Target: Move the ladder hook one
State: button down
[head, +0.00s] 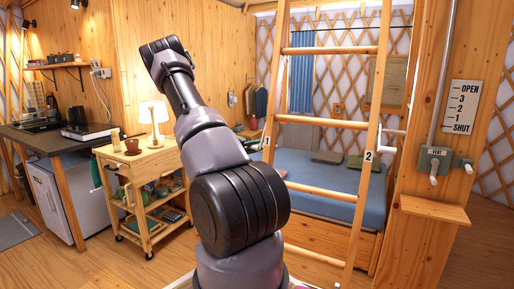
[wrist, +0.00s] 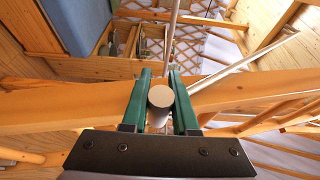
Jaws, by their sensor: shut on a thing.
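In the wrist view, my gripper (wrist: 160,80) has its two green fingers shut on the sides of a grey round-ended peg (wrist: 160,96). The flat end of the peg faces the camera. A wooden beam (wrist: 250,95) crosses behind it. I cannot tell whether the peg is the ladder hook. In the head view, the wooden ladder (head: 324,118) stands upright right of my arm. A tag marked 1 (head: 267,141) is at its left rail, and a tag marked 2 (head: 369,156) at its right rail. My gripper is not visible in the head view.
A bed (head: 320,185) lies behind the ladder. A wooden post carries a vent box (head: 445,160) and an OPEN-to-SHUT scale (head: 464,106). A wooden cart (head: 140,158) with a lamp (head: 154,115) stands left. A thin pole (wrist: 172,35) runs beyond the fingers.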

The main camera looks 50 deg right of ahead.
jog(key=shift+w+d+f+m+g+h, duration=0.15)
jog(key=shift+d+f+m+g+h, duration=0.25)
jog(key=shift+h, duration=0.3)
jog(key=shift+w+d+m+h, duration=0.2)
jog(key=shift+d+m+h, duration=0.6)
jog(key=shift+h, duration=0.6)
jog(key=c, duration=0.7)
grip_release()
jog(key=shift+d, duration=0.1)
jog(key=shift+r, duration=0.1)
jog(key=v, duration=1)
jog(key=shift+w+a, duration=0.15)
jog(key=shift+a, duration=0.2)
